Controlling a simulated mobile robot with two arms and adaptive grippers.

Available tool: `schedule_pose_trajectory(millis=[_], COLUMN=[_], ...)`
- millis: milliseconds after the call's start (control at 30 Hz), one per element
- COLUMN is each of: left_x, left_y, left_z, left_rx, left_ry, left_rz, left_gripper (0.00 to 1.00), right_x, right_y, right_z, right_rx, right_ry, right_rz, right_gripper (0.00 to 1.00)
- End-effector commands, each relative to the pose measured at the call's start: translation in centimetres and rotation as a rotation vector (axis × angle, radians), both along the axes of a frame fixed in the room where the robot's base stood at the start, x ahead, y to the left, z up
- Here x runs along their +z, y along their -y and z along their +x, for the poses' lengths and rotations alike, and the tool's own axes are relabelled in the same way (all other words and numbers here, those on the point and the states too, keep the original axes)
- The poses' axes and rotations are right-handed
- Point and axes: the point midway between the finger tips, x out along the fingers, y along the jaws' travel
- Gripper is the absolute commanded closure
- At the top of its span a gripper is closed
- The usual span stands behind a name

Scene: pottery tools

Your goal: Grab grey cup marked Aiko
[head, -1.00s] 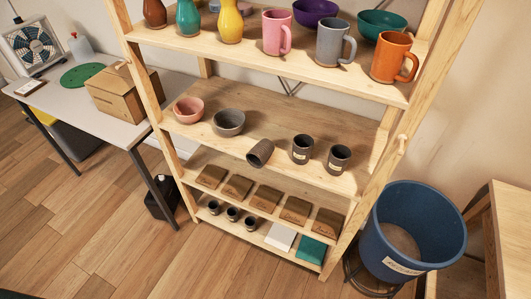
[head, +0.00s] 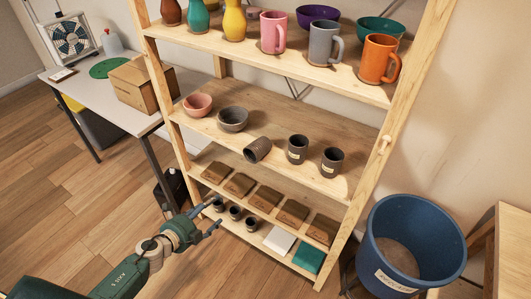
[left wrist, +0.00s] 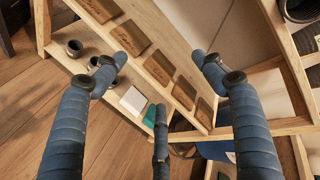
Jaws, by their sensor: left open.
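Two dark grey cups with pale labels stand upright on the middle shelf in the head view, a left one (head: 297,149) and a right one (head: 332,161). A third grey cup (head: 257,149) lies on its side left of them. The label writing is too small to read, so I cannot tell which is marked Aiko. My left gripper (head: 214,213) is open and empty, in front of the lower shelves and below the cups. In the left wrist view its blue fingers (left wrist: 160,70) are spread apart. Part of a dark cup (left wrist: 302,10) shows at the top right there.
A pink bowl (head: 197,104) and grey bowl (head: 233,119) share the middle shelf. Mugs, including an orange one (head: 380,60), stand above. Brown blocks (head: 266,199) and small dark cups (head: 235,212) sit below. A blue bin (head: 416,240) stands right of the wooden shelf.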

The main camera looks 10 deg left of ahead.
Motion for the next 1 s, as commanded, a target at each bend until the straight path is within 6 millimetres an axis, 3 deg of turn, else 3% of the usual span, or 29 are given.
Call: schedule_pose_trajectory(millis=[33, 100, 200, 333, 500, 767, 1000], left_x=[4.4, 9.4, 14.4, 18.3, 19.8, 18.5, 17.8], left_y=[0.9, 2.6, 4.3, 5.4, 5.8, 7.6, 8.6], left_z=[2.2, 3.7, 4.5, 4.7, 5.1, 8.4, 9.9], left_rx=[-0.146, -0.336, -0.544, -0.701, -0.764, -0.763, -0.763], left_ry=[0.103, 0.226, 0.359, 0.459, 0.5, 0.503, 0.502], left_rz=[0.155, 0.387, 0.689, 0.972, 1.116, 1.118, 1.116], left_gripper=[0.3, 0.3, 0.3, 0.3, 0.3, 0.3, 0.3], right_x=[-0.4, -0.7, -0.9, -1.1, -1.1, -0.8, -0.6], right_y=[-0.3, -0.2, -0.1, 0.1, 0.2, 0.5, 0.7], right_z=[0.0, 0.0, 0.0, 0.0, 0.0, 0.0, 0.0], right_rx=[-0.001, -0.001, 0.0, 0.001, 0.001, 0.003, 0.003], right_ry=[0.0, -0.001, 0.0, -0.001, 0.0, 0.0, 0.001], right_rz=[0.003, 0.003, 0.001, -0.001, -0.002, -0.005, -0.008], right_gripper=[0.6, 0.6, 0.6, 0.6, 0.6, 0.6, 0.6])
